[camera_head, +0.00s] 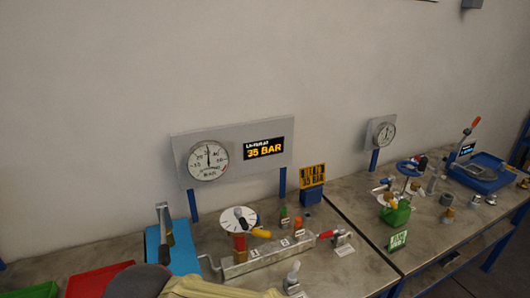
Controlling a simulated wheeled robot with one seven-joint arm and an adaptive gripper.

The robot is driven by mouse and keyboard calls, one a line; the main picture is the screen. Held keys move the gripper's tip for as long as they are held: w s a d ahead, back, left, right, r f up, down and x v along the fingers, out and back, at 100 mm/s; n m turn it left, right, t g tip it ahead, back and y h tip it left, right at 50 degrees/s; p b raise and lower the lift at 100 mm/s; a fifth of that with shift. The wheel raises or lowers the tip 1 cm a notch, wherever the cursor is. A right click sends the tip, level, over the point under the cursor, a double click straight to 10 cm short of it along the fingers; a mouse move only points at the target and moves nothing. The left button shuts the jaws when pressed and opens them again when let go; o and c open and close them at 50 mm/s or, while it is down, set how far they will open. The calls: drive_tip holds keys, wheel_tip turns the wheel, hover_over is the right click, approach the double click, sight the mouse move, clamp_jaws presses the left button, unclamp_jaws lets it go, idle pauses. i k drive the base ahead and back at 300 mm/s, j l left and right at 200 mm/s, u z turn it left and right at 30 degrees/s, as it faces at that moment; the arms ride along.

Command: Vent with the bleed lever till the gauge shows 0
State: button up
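The large round gauge (208,160) is on a grey panel at the left, with its needle pointing about straight up. A display (264,148) beside it reads 35 BAR. A lever with a red handle (327,234) sits at the right end of a metal manifold block (268,255), with a small label below it. A grey metal lever (292,276) stands at the front, also with a label. The labels are too small to read, so I cannot tell which is the bleed lever. I cannot make out my gripper in this view.
A white dial (240,220) and a yellow lever (261,233) stand behind the block. A blue tray (181,260) and red tray (98,282) are left. A second bench (425,235) holds a smaller gauge (384,135) and fittings.

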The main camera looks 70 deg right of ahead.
sight(340, 230)
drive_tip(key=z, duration=3.1)
